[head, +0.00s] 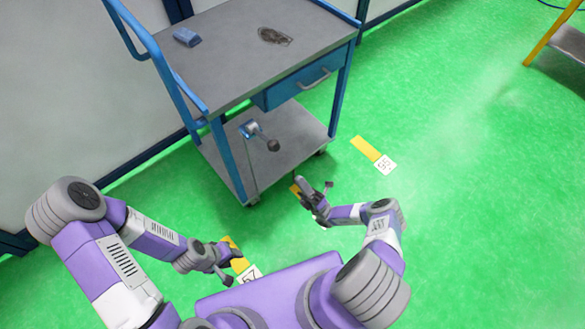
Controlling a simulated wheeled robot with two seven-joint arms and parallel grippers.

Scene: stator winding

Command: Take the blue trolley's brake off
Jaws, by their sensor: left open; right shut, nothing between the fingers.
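The blue trolley (245,60) stands in front of me, with a grey top, a blue drawer and a lower grey shelf. A grey lever with a dark round knob (273,145) sits on a blue-grey mount at its near side, above the lower shelf. It looks like the brake handle; I cannot tell its setting. A thin rod runs down from the mount. My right gripper (303,187) is shut and empty, below and right of the knob in the picture, apart from it. My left gripper (231,268) is open and empty, low and left, clear of the trolley.
A blue block (187,37) and a dark flat item (275,36) lie on the trolley top. Yellow floor strips with number cards (386,165) mark the green floor. A grey wall stands left and behind. A yellow-framed stand (548,36) is far right; the floor between is clear.

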